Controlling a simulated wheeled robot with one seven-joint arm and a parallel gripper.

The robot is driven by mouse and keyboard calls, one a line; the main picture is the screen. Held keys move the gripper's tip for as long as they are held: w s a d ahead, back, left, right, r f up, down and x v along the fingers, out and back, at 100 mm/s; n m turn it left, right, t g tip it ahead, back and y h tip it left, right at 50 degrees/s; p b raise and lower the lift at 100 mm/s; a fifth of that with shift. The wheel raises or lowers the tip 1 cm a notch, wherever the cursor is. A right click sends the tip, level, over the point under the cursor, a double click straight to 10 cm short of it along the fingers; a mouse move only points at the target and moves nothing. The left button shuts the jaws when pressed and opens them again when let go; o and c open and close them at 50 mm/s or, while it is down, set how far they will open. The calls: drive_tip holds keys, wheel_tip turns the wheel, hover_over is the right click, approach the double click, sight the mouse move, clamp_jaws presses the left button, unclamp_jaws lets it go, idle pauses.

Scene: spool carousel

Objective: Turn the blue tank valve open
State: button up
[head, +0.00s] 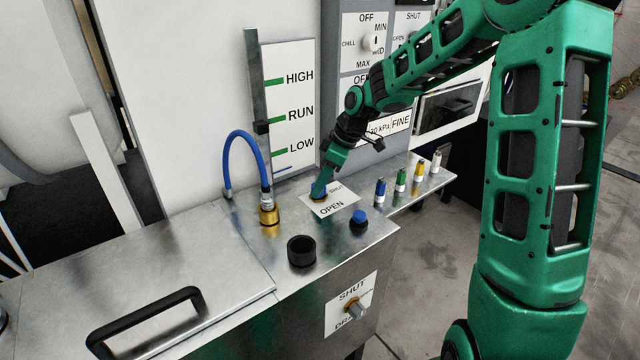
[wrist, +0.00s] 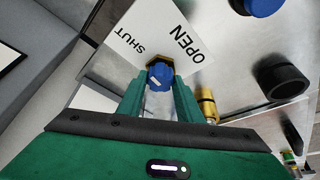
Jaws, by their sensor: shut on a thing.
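The blue tank valve (wrist: 160,72) is a small faceted blue knob on a brass base, with a white mark on its top. It stands on a white label plate (wrist: 130,62) printed SHUT and OPEN; the plate also shows in the head view (head: 345,203). My gripper (wrist: 160,90) is shut on the valve, one green finger on each side. In the head view my gripper (head: 318,190) points down at the plate and hides most of the valve. The white mark lies on the side facing my gripper's palm; I cannot tell the exact turn angle.
A brass fitting (head: 268,213) with a blue hose stands left of the plate. A black ring (head: 302,251) and a blue-capped knob (head: 360,217) stand nearer the front. Several coloured small bottles (head: 400,181) line the right. A level gauge (head: 289,110) rises behind.

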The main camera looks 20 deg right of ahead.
drive_tip(key=m+t+h, duration=0.1)
drive_tip(key=m, duration=0.3)
drive_tip(key=shift+r, duration=0.15)
drive_tip(key=m+h, duration=0.1)
drive_tip(key=m, duration=0.1)
drive_tip(key=m+t, duration=0.1)
drive_tip(key=m, duration=0.1)
drive_tip(key=shift+a+m+h, duration=0.15)
drive_tip(key=shift+m+h, duration=0.25)
drive_tip(key=m+h, duration=0.1)
drive_tip(key=m, duration=0.3)
drive_tip(key=shift+a+h, duration=0.15)
drive_tip(key=shift+h, duration=0.25)
drive_tip(key=shift+w+a+m+h, duration=0.1)
drive_tip(key=shift+m+h, duration=0.5)
drive_tip(key=shift+m, duration=1.4)
drive_tip(key=o, duration=1)
drive_tip(key=shift+o, duration=0.2)
drive_tip(key=v, duration=1)
drive_tip(key=shift+a+r, duration=0.15)
drive_tip(key=shift+r, duration=0.2)
